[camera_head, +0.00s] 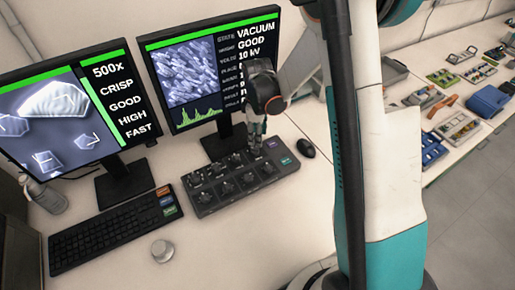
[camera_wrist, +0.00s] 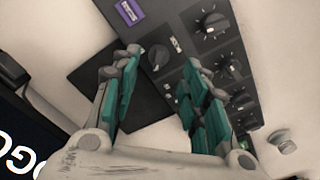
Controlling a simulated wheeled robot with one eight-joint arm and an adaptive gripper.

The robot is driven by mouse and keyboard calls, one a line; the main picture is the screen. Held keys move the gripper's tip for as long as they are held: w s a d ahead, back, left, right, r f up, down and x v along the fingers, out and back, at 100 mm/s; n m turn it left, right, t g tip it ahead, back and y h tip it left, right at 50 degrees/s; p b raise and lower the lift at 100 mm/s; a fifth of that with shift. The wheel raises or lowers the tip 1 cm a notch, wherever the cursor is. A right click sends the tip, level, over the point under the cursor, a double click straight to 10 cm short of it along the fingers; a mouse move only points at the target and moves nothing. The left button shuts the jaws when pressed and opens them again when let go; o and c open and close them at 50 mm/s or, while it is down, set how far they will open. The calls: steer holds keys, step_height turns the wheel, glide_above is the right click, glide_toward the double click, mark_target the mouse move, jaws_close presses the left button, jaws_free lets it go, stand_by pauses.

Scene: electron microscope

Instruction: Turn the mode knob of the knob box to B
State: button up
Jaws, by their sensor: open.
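The knob box (camera_head: 206,207) is a dark grey slab with several black knobs, lying in front of the right monitor. My gripper (camera_head: 255,143) is above its rear part, pointing down. In the wrist view, the gripper (camera_wrist: 163,60) is open, with its teal-padded fingers apart. A black knob (camera_wrist: 157,55) of the box shows between the fingertips; I cannot tell whether they touch it. More knobs (camera_wrist: 212,22) with white tick marks lie right of the fingers. The labels are too small to read, so I cannot tell which knob is the mode knob or its setting.
The right monitor (camera_head: 190,75) stands close behind the gripper; the left monitor (camera_head: 60,110) is farther left. A keyboard (camera_head: 115,229), a silver round knob (camera_head: 162,250) and a black mouse (camera_head: 306,148) lie around the box.

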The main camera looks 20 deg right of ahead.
mark_target(257, 148)
step_height(257, 148, down, 7)
steer(key=shift+f+b, duration=0.15)
steer(key=shift+b, duration=0.7)
steer(key=shift+c, duration=0.2)
steer(key=c, duration=0.9)
